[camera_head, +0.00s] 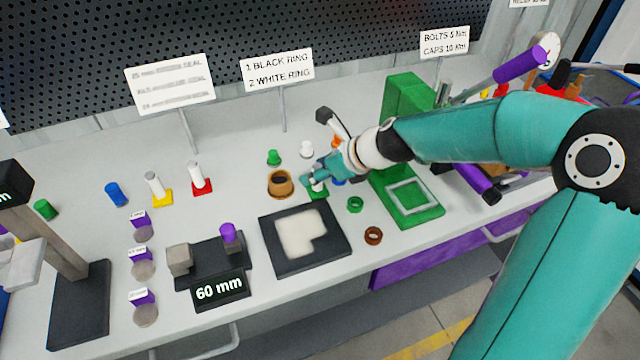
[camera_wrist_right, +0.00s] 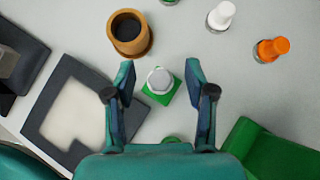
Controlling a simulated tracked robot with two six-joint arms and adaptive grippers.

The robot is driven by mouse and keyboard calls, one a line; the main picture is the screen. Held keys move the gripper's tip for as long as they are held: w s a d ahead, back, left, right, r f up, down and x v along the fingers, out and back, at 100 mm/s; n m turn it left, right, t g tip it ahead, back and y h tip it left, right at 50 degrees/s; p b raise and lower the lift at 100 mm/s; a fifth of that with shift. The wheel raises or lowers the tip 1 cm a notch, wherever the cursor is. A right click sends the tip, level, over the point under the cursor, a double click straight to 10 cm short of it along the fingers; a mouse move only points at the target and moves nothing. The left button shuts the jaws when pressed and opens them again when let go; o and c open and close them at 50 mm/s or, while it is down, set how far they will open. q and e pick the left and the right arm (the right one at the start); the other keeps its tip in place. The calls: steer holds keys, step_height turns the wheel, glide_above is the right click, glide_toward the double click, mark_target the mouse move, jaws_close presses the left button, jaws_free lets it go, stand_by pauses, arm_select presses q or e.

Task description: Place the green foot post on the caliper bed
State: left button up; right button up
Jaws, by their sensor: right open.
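The green foot post is a pale round post on a square green foot. In the right wrist view the green foot post (camera_wrist_right: 160,82) stands upright between the fingertips of my right gripper (camera_wrist_right: 160,74), with gaps on both sides. My right gripper (camera_head: 317,180) is open and above it in the head view, where the green foot (camera_head: 318,195) shows partly below the fingers. The caliper bed (camera_head: 205,263) is dark, with a grey block (camera_head: 179,260), a purple-topped part (camera_head: 228,235) and a "60 mm" display (camera_head: 219,288).
A dark tray with a pale inset (camera_head: 335,257) lies between the post and the caliper bed. A brown cup (camera_head: 280,184) stands beside the post. A green fixture (camera_head: 427,212) is to the right. Red (camera_head: 201,187) and yellow (camera_head: 162,198) foot posts stand left.

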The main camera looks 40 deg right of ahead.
jaws_close()
steer(key=shift+r, duration=0.1)
stand_by(0.3)
